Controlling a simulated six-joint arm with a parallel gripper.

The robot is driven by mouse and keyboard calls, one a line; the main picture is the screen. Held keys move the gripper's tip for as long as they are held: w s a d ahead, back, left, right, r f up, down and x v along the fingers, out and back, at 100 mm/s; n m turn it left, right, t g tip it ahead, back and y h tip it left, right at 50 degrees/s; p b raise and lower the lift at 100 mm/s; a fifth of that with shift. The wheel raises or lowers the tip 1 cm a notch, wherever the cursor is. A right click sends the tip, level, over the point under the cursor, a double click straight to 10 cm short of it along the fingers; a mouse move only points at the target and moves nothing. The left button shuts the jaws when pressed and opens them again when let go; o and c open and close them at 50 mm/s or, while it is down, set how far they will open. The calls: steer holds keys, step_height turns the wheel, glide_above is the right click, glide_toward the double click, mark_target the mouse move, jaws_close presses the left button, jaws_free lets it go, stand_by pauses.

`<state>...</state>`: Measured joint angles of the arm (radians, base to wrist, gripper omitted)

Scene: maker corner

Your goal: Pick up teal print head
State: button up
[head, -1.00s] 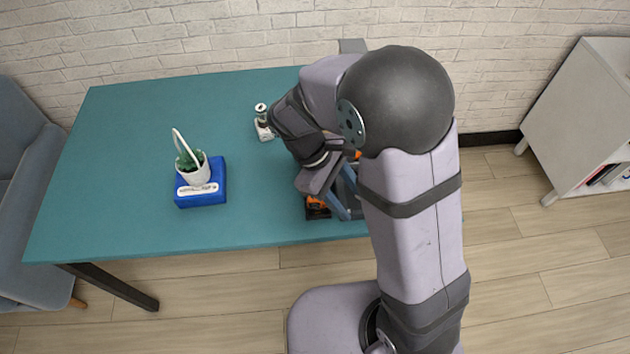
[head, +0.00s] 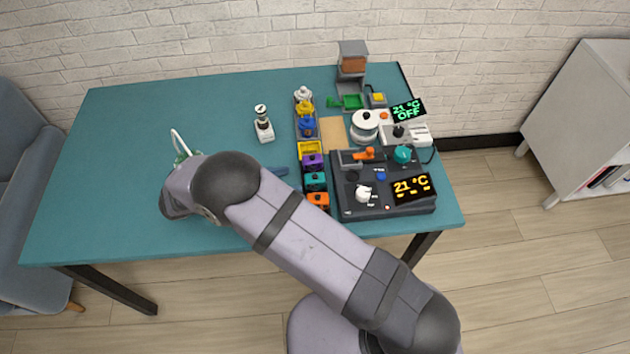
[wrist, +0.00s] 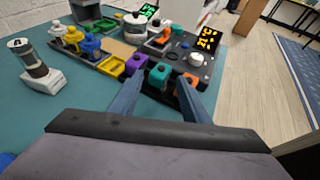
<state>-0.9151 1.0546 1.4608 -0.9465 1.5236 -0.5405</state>
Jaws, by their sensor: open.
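The teal print head (head: 315,181) stands in a dark rack (head: 298,142), between a purple one (head: 313,162) and an orange one (head: 317,199). In the wrist view the teal print head (wrist: 158,76) shows ahead, between my two blue fingertips in the picture. My gripper (wrist: 161,86) is open and empty, apart from the head. In the head view my arm hides most of the gripper; a blue finger shows left of the rack.
A dark console (head: 350,205) with knobs and an orange display stands right of the rack. A yellow tray (head: 310,149) and several coloured knob-topped pieces stand farther back. A small bottle-like device (head: 263,124) stands left of the rack.

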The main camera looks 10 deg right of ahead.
mark_target(313, 176)
steer(key=shift+x, duration=0.8)
steer(key=shift+p+x, duration=1.35)
steer(key=shift+x, duration=0.55)
steer(key=shift+w+d+f, duration=0.1)
steer(key=shift+d+f, duration=0.2)
steer(key=shift+d, duration=0.25)
steer(key=shift+c, duration=0.4)
steer(key=c, duration=1)
